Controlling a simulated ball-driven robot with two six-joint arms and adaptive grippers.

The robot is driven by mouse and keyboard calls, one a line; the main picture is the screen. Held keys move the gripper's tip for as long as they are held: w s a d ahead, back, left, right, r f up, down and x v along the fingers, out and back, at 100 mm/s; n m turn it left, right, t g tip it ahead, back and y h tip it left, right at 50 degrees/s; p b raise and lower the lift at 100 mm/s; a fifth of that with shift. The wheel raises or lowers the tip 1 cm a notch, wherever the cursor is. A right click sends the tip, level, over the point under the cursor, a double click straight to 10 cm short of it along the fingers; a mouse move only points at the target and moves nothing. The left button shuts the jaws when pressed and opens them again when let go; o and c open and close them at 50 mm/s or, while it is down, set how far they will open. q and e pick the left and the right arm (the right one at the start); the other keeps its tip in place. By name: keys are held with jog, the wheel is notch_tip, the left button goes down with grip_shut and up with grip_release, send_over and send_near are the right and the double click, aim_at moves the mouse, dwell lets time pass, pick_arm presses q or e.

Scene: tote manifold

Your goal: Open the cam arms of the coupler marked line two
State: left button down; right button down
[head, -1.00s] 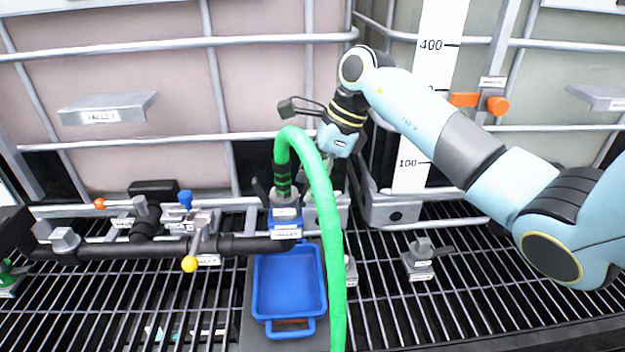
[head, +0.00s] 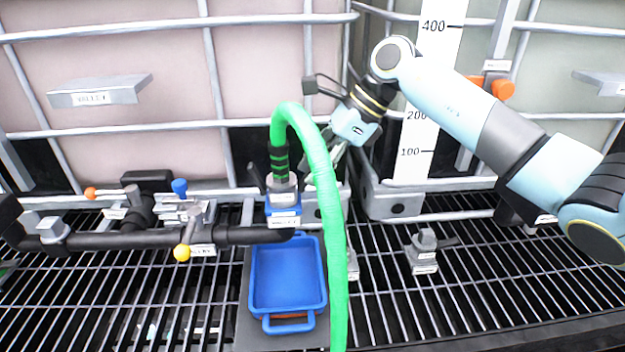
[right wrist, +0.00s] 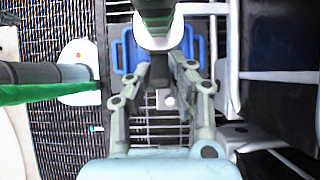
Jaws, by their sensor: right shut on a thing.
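The coupler (head: 283,184) is a grey fitting on a blue block (head: 283,216) with a white label I cannot read clearly. A green hose (head: 318,160) rises from it and bends down in front. One dark cam arm (head: 254,173) stands out at its left; the right side is partly behind the hose. My right gripper (head: 325,165) reaches in from the upper right, its fingertips partly hidden by the hose. In the right wrist view its two fingers (right wrist: 159,58) are at the grey coupler (right wrist: 157,35), closed on it; the exact part held is unclear. My left gripper is not in view.
A grey capped fitting (head: 424,250) stands right. Caged tanks and their bars close off the back.

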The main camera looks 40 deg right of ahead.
jog(key=shift+s+d+f+t+y+b, duration=0.25)
jog(key=shift+f+t+y+b, duration=0.8)
jog(key=shift+b, duration=1.8)
jog(key=shift+s+d+f+t+y+b, duration=0.15)
jog(key=shift+d+t+y+b, duration=0.4)
jog(key=shift+y+b, duration=1.75)
jog(key=shift+s+d+f+t+y+b, duration=0.15)
jog(key=shift+f+t+y+b, duration=0.7)
jog(key=shift+b, duration=2.55)
jog(key=shift+r, duration=0.25)
jog(key=c, duration=1.2)
grip_release()
jog(key=shift+d, duration=0.1)
jog(key=f+v, duration=0.1)
jog(key=v, duration=0.6)
jog(key=shift+s+r, duration=0.15)
jog(key=shift+r, duration=0.35)
